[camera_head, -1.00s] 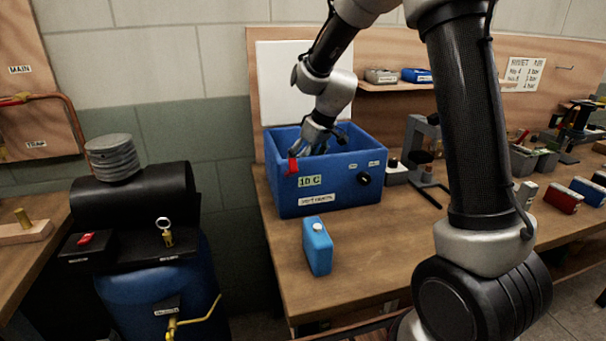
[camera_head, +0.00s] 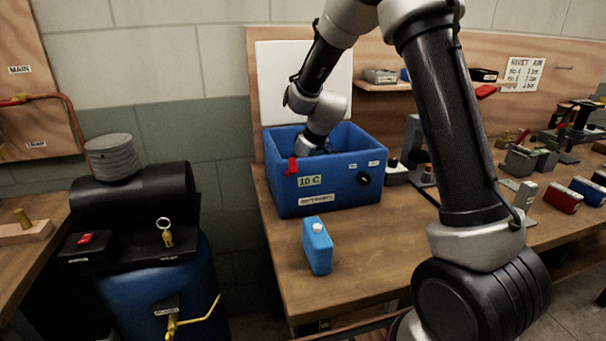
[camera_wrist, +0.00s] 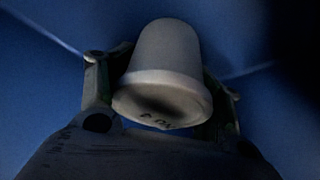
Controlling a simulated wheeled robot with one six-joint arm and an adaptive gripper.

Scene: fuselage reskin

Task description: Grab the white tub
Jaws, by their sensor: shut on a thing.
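The white tub (camera_wrist: 165,65) shows in the wrist view between the two fingers of my gripper (camera_wrist: 160,85). My gripper is shut on it, one finger on each side. The tub is tilted in the picture, with a dark patch and partly readable lettering on its near face. Blue walls surround it, so it is inside the open blue box (camera_head: 325,190) on the bench. In the head view my wrist reaches down into the box, and the box wall hides the fingers and the tub.
A light blue can (camera_head: 317,248) stands in front on the wooden bench (camera_head: 375,250). A microscope-like stand (camera_head: 414,145) is right of the box.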

